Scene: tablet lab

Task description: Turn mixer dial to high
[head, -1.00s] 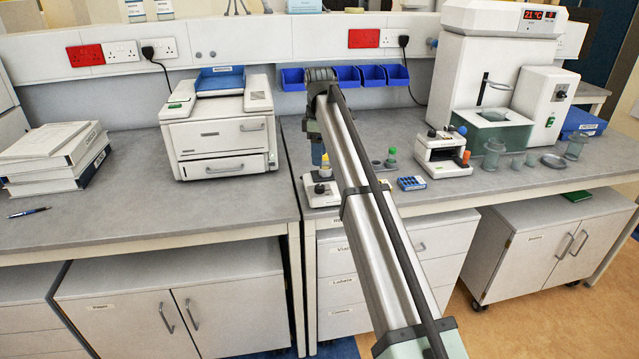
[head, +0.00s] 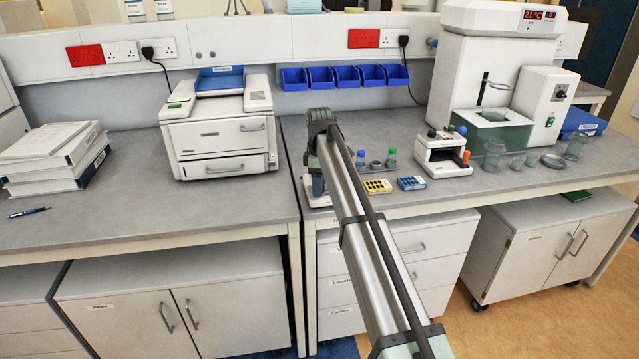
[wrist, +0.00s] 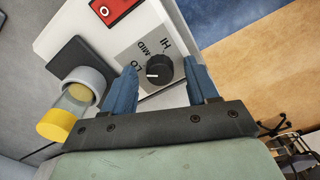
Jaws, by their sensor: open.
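The mixer dial (wrist: 159,71) is a black round knob on the mixer's grey panel in the wrist view, with LO, MID and HI printed around it. Its white mark points towards the LO side. My gripper (wrist: 160,67) is open, with one blue finger on each side of the dial. I cannot tell whether either finger touches it. The white mixer (wrist: 75,25) has a red switch (wrist: 116,9) and a grey cup holding a yellow-capped vial (wrist: 76,96). In the head view my arm hides most of the mixer and the dial.
A yellow rack (head: 378,187) and a blue rack (head: 411,183) lie right of my arm. A small white device (head: 443,153) and a large bath unit (head: 490,80) stand further right. Blue bins (head: 345,78) hang behind. A white printer-like machine (head: 220,135) is at left.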

